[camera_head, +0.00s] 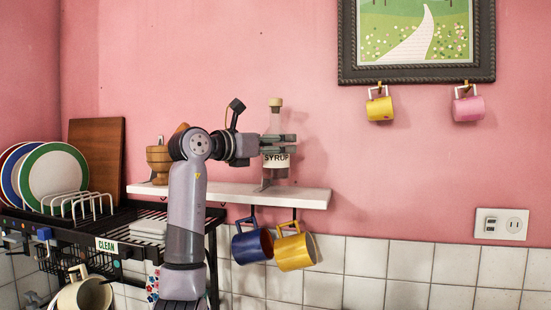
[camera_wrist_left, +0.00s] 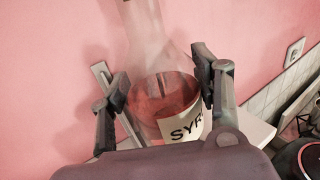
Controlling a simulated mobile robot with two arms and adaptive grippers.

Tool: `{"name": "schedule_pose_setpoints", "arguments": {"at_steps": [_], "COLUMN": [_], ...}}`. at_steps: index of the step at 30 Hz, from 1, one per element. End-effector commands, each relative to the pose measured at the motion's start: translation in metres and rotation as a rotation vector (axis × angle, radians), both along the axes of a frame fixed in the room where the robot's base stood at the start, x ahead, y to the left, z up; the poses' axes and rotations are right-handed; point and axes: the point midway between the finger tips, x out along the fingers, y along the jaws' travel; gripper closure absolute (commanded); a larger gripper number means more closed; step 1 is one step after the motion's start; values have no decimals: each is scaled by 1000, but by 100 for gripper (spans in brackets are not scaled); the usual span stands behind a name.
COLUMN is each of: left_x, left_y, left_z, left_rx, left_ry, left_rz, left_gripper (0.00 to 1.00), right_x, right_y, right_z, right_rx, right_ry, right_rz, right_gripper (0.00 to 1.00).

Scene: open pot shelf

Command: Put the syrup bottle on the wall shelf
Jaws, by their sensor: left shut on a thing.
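The syrup bottle (camera_head: 275,157) is clear glass with a cork top and a "SYRUP" label. It stands upright at the right part of the white wall shelf (camera_head: 310,197); I cannot tell whether its base touches the shelf. My left gripper (camera_head: 285,145) is shut around the bottle's body, just above the label. In the left wrist view the bottle (camera_wrist_left: 165,95), with reddish syrup inside, sits between the two fingers (camera_wrist_left: 165,95). My right gripper is not in view.
A wooden mortar (camera_head: 158,163) stands on the shelf's left part. Blue (camera_head: 252,243) and yellow (camera_head: 295,248) mugs hang under the shelf. A dish rack (camera_head: 130,235) with plates is at left. A framed picture (camera_head: 417,73) with two hanging mugs is above right.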

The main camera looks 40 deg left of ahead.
Motion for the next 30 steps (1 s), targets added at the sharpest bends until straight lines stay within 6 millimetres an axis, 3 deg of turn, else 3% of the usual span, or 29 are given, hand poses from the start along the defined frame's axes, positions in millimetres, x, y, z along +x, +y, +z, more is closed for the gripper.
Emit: {"name": "schedule_pose_setpoints", "arguments": {"at_steps": [7, 19, 20, 30], "left_x": [0, -1, 0, 0], "left_y": [-1, 0, 0, 0], "left_z": [-27, -32, -34, -33], "left_rx": [0, 1, 0, 0], "left_ry": [-2, -3, 1, 1], "left_rz": [0, 1, 0, 0], "left_gripper": [92, 92, 41, 22], "right_x": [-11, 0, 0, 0], "right_y": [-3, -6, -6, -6], "right_z": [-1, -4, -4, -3], "right_rx": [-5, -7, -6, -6], "right_ry": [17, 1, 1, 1], "right_rz": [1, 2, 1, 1], "right_gripper": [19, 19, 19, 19]}}
